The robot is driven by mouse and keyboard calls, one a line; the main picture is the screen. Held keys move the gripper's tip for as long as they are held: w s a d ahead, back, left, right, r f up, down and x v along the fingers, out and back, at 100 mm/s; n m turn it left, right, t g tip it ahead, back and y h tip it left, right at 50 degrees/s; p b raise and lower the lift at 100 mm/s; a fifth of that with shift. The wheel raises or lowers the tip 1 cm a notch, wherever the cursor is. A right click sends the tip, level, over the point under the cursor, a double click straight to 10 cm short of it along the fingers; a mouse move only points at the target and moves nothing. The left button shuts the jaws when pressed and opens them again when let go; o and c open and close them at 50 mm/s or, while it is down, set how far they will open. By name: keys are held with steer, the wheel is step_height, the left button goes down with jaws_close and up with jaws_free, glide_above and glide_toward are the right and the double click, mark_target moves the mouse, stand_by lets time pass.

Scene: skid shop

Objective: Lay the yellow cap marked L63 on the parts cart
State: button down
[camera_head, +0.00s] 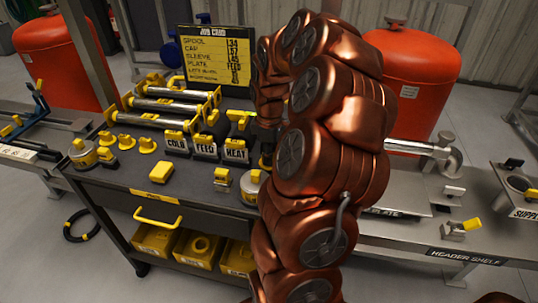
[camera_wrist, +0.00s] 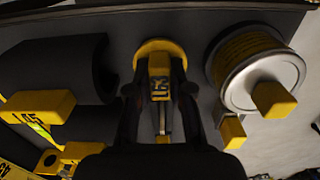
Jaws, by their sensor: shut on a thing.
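My gripper (camera_wrist: 161,88) is shut on a yellow cap (camera_wrist: 152,47) by its upright tab. The tab carries a dark mark that looks like L63, though it is small and partly blurred. The cap's round rim shows beyond the fingers, over the dark top of the parts cart; I cannot tell whether it touches. In the head view the cart (camera_head: 122,172) is at the left and centre, and my copper arm hides most of my gripper and the held cap.
In the wrist view a silver spool (camera_wrist: 258,76) stands close right and dark sleeves (camera_wrist: 55,65) lie left. On the cart are several yellow caps (camera_head: 125,141), label blocks (camera_head: 205,148) and a job card (camera_head: 214,54). The header shelf (camera_head: 450,250) is right.

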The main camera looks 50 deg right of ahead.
steer(key=shift+f+b, duration=0.6)
steer(key=shift+f, duration=0.35)
stand_by(0.4)
steer(key=c, duration=1)
jaws_free()
steer(key=shift+c, duration=0.6)
steer(key=shift+r, duration=0.1)
steer(key=shift+r+p, duration=1.4)
steer(key=shift+r, duration=2.55)
